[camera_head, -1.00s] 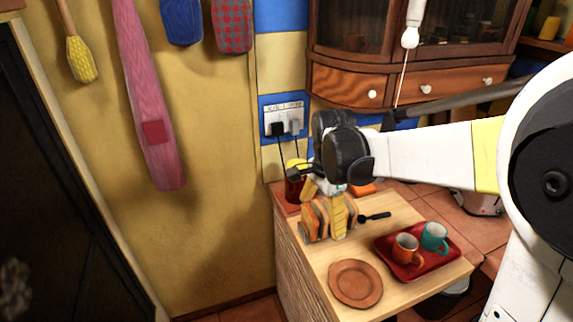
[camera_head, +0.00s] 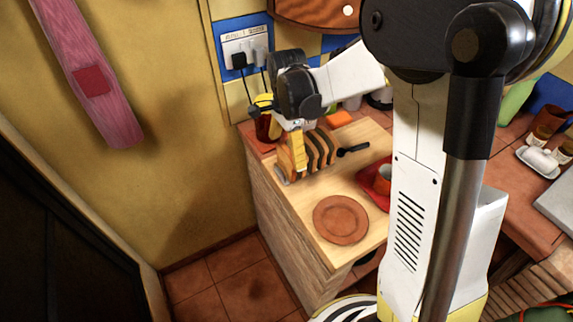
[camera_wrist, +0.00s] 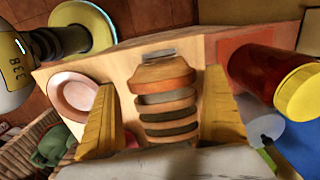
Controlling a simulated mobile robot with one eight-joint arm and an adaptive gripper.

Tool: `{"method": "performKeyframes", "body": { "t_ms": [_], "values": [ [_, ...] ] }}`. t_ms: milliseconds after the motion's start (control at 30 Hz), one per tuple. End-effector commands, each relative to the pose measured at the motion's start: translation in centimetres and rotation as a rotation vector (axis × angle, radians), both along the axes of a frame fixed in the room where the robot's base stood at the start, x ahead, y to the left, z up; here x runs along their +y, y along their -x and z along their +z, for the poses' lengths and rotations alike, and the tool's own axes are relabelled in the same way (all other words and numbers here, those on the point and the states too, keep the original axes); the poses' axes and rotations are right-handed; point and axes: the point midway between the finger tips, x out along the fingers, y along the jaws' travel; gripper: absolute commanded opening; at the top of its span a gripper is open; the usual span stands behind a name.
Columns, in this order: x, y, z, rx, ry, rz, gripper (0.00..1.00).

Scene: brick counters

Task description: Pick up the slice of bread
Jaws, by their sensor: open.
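Several slices of bread (camera_head: 318,147) with brown crusts stand upright in a row in a rack on the wooden counter. They also show in the wrist view, where the end slice (camera_wrist: 163,75) is the widest and nearest the rack's grey end. My gripper (camera_head: 297,152) is at the left end of the row in the head view. In the wrist view my gripper (camera_wrist: 160,82) is open, with one yellow finger on each side of the row. No slice appears gripped. In the head view a finger hides part of the end slices, and contact cannot be told.
A round terracotta plate (camera_head: 341,220) lies in front of the bread. A red tray (camera_head: 369,190) with an orange mug (camera_head: 384,179) is partly hidden by my arm. A dark-handled utensil (camera_head: 354,149) lies beside the bread. A red jar with a yellow lid (camera_wrist: 265,75) stands close by.

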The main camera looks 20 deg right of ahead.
Motion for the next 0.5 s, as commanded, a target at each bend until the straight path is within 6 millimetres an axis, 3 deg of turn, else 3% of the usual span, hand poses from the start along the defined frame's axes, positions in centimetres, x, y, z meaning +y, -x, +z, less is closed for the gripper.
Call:
{"method": "performKeyframes", "body": {
  "t_ms": [33,133,367,400,500],
  "values": [
    [0.0,-0.1,-1.3,0.0,0.0,0.0,1.0],
    [0.0,-0.1,-2.5,0.0,0.0,0.0,1.0],
    [0.0,0.0,-2.6,0.0,0.0,0.0,1.0],
    [0.0,0.0,-2.6,0.0,0.0,0.0,0.88],
    [0.0,0.0,-2.5,0.0,0.0,0.0,0.63]
  ]
}}
